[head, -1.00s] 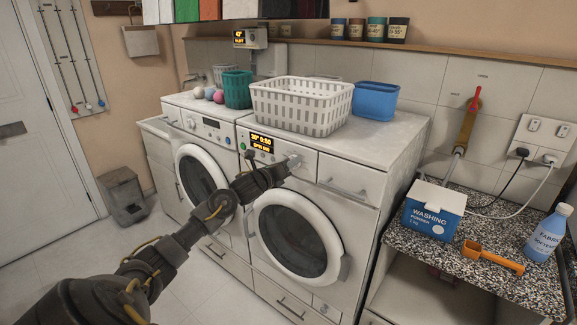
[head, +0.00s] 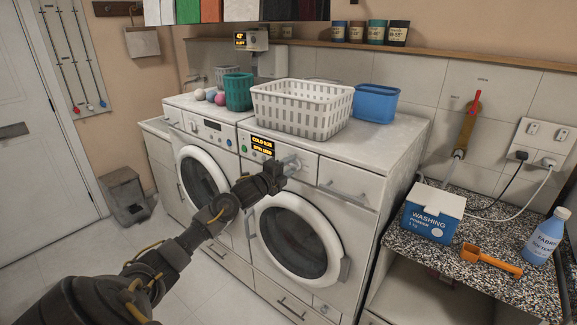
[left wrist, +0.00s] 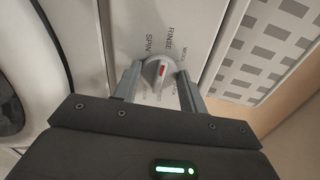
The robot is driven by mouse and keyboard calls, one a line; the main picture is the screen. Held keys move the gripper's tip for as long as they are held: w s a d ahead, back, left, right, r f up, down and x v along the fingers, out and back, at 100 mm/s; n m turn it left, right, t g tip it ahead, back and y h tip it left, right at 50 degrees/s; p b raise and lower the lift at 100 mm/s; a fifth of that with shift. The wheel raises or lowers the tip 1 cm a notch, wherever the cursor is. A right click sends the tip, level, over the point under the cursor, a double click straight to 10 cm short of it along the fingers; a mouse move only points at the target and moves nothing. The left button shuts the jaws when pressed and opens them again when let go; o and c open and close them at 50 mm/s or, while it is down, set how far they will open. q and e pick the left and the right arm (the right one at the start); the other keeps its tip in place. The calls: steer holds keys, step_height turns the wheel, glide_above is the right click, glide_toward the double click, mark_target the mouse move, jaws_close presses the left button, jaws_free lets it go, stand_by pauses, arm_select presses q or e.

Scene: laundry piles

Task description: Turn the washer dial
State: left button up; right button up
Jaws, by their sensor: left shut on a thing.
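The washer (head: 349,200) on the right has a white front, a round door and a lit display (head: 262,146) on its panel. The display's upper line looks like "COLD 0:25"; the lower line starts with "SPIN". The round dial (head: 293,163) is right of the display, partly covered by my left gripper (head: 286,167). In the left wrist view the grey dial (left wrist: 157,74) has a red mark, and printed labels around it include "RINSE" and "SPIN". The fingers of my left gripper (left wrist: 158,84) are shut on it, one on each side. My right gripper is out of view.
A white basket (head: 302,107) and a blue tub (head: 376,102) stand on top of the washer. A second machine (head: 200,157) stands to its left. The speckled counter (head: 478,265) at right holds a washing powder box (head: 432,213), an orange scoop (head: 490,259) and a blue bottle (head: 546,238).

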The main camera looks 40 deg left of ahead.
arm_select(q)
steer(key=n+p, duration=0.1)
steer(key=n, duration=0.3)
steer(key=shift+p, duration=0.35)
steer(key=shift+f+n+p, duration=0.15)
steer(key=shift+n+p, duration=0.4)
steer(key=shift+n, duration=0.95)
steer(key=o, duration=0.9)
steer(key=shift+o, duration=0.2)
steer(key=s+b, duration=0.2)
steer(key=s, duration=0.8)
steer(key=shift+s+b, duration=0.3)
steer(key=shift+s, duration=0.1)
